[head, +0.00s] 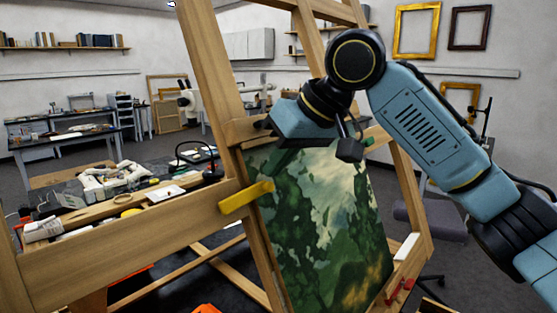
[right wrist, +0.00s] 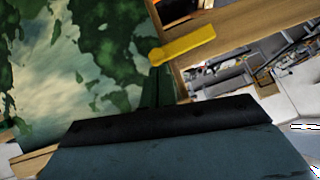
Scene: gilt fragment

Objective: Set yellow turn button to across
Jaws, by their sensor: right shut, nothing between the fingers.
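The yellow turn button (head: 247,198) is a flat bar at the left edge of the green landscape painting (head: 320,220) on the wooden easel. It lies slanted, its right end by the painting's edge and its left end out over the wood. In the right wrist view the button (right wrist: 186,46) shows at upper middle, its rounded end beside the painting (right wrist: 60,60). My right gripper (head: 265,123) is shut and empty, near the painting's upper left corner, above the button and apart from it. Its fingertips are small and dark. My left gripper is out of view.
The easel's left upright (head: 215,80) and a wide wooden rail (head: 130,240) stand close by the button. A ledge with tools and tape lies at left. A red clamp (head: 398,297) sits at the easel's lower right. Workbenches stand behind.

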